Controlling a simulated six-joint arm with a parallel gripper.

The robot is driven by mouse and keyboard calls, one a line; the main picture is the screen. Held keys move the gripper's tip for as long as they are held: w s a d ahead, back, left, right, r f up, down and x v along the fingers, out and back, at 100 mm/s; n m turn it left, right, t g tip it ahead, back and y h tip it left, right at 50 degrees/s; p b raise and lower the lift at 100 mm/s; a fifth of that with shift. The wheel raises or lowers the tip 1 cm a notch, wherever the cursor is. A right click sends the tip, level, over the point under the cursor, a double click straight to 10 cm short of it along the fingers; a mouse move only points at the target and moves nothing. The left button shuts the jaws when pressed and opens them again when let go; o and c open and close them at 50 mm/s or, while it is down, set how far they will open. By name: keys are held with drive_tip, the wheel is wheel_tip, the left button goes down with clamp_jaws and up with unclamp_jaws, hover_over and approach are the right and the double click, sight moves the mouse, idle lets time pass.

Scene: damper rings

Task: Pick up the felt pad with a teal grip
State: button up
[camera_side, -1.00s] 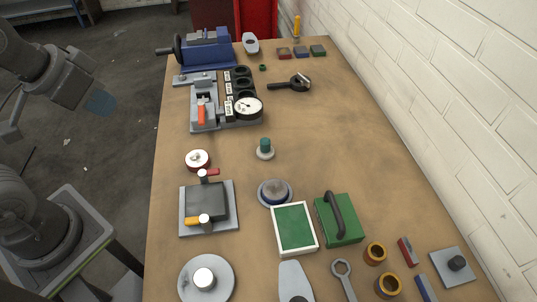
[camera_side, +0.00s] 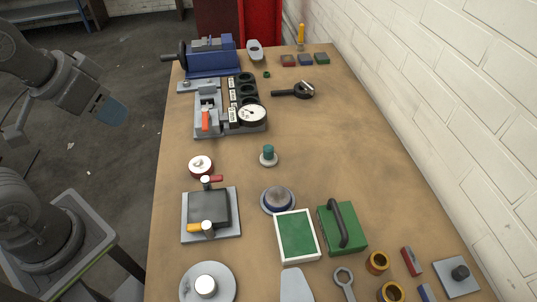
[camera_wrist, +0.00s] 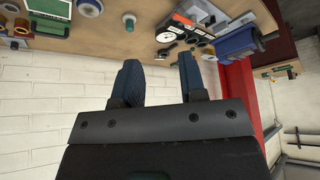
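In the wrist view a small teal knob (camera_wrist: 130,20) at the top edge appears to be the same thing. My gripper (camera_side: 110,110) hangs off the bench to the left, far from the pad. In the wrist view my gripper (camera_wrist: 158,62) shows two blue fingers spread apart with nothing between them.
A domed disc (camera_side: 278,199) and a green tray with white rim (camera_side: 315,255) lie nearer. A dial gauge (camera_side: 252,113) stands behind. Bare wood lies to the pad's right.

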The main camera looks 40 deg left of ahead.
drive_tip(key=o, duration=0.3)
drive_tip(key=shift+o, duration=0.2)
drive_tip(key=n+g, duration=0.6)
drive_tip(key=n, duration=1)
hover_over(269, 147)
wheel_tip(269, 147, down, 12)
wheel_tip(269, 147, down, 8)
drive_tip(key=shift+f, duration=3.1)
